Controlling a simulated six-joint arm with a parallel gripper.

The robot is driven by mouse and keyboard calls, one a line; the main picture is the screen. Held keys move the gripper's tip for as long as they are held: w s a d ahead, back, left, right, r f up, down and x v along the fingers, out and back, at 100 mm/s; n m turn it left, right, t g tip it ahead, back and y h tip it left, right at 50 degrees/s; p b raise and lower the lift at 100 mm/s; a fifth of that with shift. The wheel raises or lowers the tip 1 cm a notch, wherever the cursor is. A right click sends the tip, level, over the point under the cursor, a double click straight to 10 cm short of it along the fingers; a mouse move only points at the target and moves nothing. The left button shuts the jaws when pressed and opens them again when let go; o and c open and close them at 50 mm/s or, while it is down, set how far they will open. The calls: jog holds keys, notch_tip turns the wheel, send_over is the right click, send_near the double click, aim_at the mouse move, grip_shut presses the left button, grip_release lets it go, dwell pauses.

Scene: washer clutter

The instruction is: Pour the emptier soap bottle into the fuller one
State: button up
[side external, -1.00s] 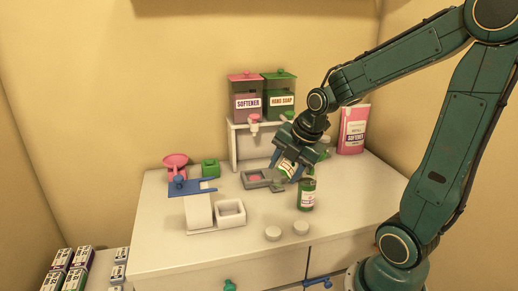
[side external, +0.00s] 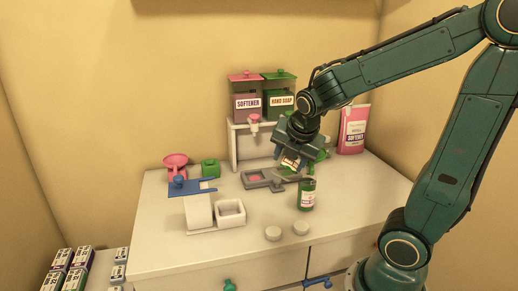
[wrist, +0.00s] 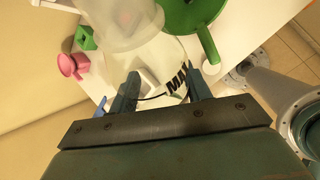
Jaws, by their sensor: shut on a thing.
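My gripper (side external: 292,158) is shut on a small soap bottle (side external: 289,164) with a pale label and holds it tilted above the table, behind and left of the standing bottle. A second soap bottle (side external: 306,194), green with a pale label, stands upright and uncapped-looking on the table. The two bottles look apart. In the wrist view my gripper (wrist: 160,90) has a white surface with dark lettering (wrist: 178,82) between its fingers. The held bottle's mouth is hidden, and I cannot tell the soap level in either bottle.
A grey tray (side external: 258,180) lies behind. The pink softener and green hand soap dispensers (side external: 263,98) stand on a white rack. A pink refill pack (side external: 353,130) stands right.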

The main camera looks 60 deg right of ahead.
jog(key=shift+d+r+h, duration=0.25)
jog(key=shift+r+h, duration=0.65)
jog(key=shift+r, duration=0.15)
jog(key=shift+a+f+n+h, duration=0.15)
jog(key=shift+f+n+h, duration=0.25)
jog(key=shift+f+h, duration=0.35)
jog(key=shift+a+n+h+b, duration=0.15)
jog(key=shift+n+h+b, duration=0.35)
jog(key=shift+h, duration=1.65)
jog(key=shift+h, duration=0.6)
jog(key=shift+r, duration=0.1)
jog(key=shift+g, duration=0.3)
jog(key=shift+r, duration=2.45)
